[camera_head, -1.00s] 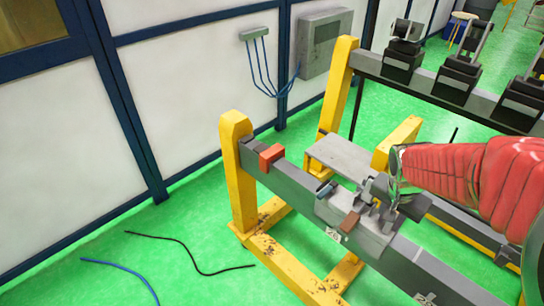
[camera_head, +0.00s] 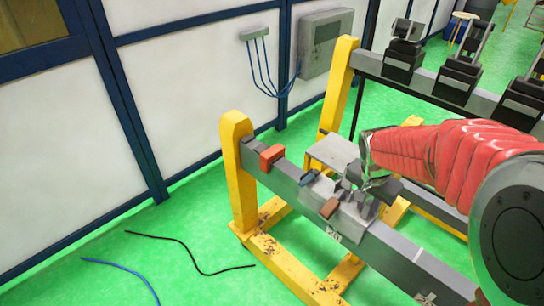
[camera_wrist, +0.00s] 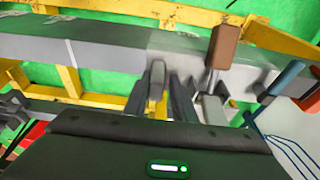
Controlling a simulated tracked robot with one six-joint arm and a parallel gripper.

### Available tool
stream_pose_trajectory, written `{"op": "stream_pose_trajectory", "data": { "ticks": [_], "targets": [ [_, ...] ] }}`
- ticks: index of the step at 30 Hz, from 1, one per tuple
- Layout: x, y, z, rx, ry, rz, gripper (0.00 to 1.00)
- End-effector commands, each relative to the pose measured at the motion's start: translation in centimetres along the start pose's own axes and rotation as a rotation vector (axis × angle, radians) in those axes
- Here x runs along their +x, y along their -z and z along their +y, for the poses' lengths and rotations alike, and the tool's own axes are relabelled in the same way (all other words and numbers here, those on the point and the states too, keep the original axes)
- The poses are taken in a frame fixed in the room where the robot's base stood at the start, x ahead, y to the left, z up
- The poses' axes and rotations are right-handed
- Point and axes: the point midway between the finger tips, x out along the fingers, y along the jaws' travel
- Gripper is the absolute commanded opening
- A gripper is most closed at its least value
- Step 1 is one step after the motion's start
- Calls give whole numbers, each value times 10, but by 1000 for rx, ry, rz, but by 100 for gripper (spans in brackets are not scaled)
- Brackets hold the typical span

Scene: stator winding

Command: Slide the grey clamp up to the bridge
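The grey clamp (camera_head: 350,214) sits across the long grey beam (camera_head: 400,258), with a brown block (camera_head: 329,207) and a blue-tipped handle (camera_head: 309,178) on its left part. In the wrist view the brown block (camera_wrist: 223,46) stands up right of my fingers. My gripper (camera_head: 366,184) is low over the clamp's right part; its fingers (camera_wrist: 168,92) are close together at the clamp's upright parts and look shut on it. The contact itself is partly hidden. I cannot tell for certain which part is the bridge. A red-orange block (camera_head: 271,157) sits farther left on the beam, apart from the clamp.
Yellow posts (camera_head: 237,165) carry the beam. A light grey plate (camera_head: 332,151) lies behind it, partly hidden by my arm. A second rail with black fixtures (camera_head: 458,78) stands at the back right. Cables (camera_head: 190,255) lie on the green floor.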

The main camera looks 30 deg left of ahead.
Motion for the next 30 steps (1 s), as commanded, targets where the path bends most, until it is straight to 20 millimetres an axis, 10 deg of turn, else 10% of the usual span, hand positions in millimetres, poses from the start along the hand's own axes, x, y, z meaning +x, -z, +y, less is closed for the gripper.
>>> {"op": "stream_pose_trajectory", "data": {
  "ticks": [30],
  "targets": [
    [0, 0, -44, -2, 1, 1, 22]
  ]
}}
